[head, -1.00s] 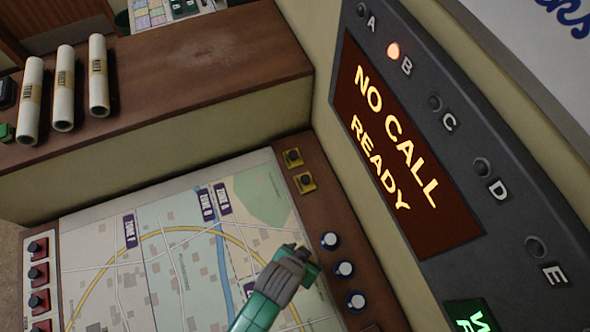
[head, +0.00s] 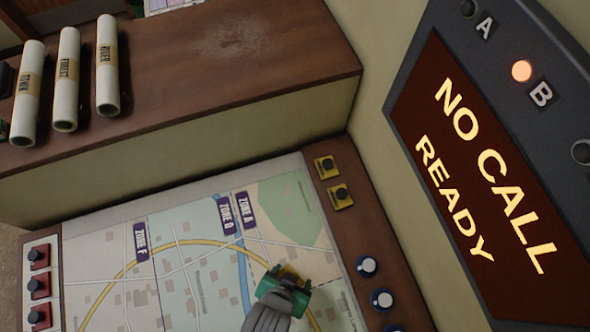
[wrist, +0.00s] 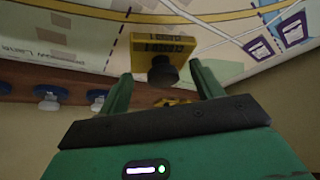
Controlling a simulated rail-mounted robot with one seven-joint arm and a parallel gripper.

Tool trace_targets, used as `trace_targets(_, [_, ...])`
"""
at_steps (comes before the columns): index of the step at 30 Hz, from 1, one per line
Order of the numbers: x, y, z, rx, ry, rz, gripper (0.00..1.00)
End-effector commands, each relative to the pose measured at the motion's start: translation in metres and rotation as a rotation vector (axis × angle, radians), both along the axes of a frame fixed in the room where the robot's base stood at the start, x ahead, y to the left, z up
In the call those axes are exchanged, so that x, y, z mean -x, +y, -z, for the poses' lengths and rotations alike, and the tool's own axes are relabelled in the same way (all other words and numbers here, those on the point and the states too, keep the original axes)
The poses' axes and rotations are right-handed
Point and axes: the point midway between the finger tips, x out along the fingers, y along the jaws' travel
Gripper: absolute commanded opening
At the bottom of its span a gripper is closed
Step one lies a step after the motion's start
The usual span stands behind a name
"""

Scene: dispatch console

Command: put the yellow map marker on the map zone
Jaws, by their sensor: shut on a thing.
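The yellow map marker (wrist: 143,50), a block with a black knob, sits between the two green fingers of my gripper (wrist: 160,85) in the wrist view. In the head view my gripper (head: 288,278) is over the right part of the map (head: 205,262), and only a small yellow patch of the marker (head: 291,269) shows past it. The map carries purple labels Zone F (head: 140,245), Zone D (head: 226,217) and Zone A (head: 245,210), all to the left of my gripper. I cannot tell whether the marker touches the map.
Two yellow buttons (head: 342,195) and blue knobs (head: 368,267) line the wooden strip right of the map. Red switches (head: 39,287) stand at its left. Rolled maps (head: 67,80) lie on the ledge behind. A display (head: 485,160) reading "NO CALL READY" rises at right.

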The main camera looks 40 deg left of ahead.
Motion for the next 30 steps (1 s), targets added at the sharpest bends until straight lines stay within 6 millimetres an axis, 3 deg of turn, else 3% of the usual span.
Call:
trace_targets(3, [-0.038,0.015,0.003,-0.002,-0.004,-0.002,0.34])
trace_targets(9, [-0.079,0.030,0.008,-0.001,0.000,0.000,0.34])
trace_targets(17, [-0.095,0.036,0.010,-0.001,0.000,0.000,0.34])
trace_targets(23, [-0.095,0.037,0.043,0.000,0.004,-0.001,0.34])
trace_targets(30, [-0.095,0.037,0.045,-0.001,0.001,-0.001,0.34])
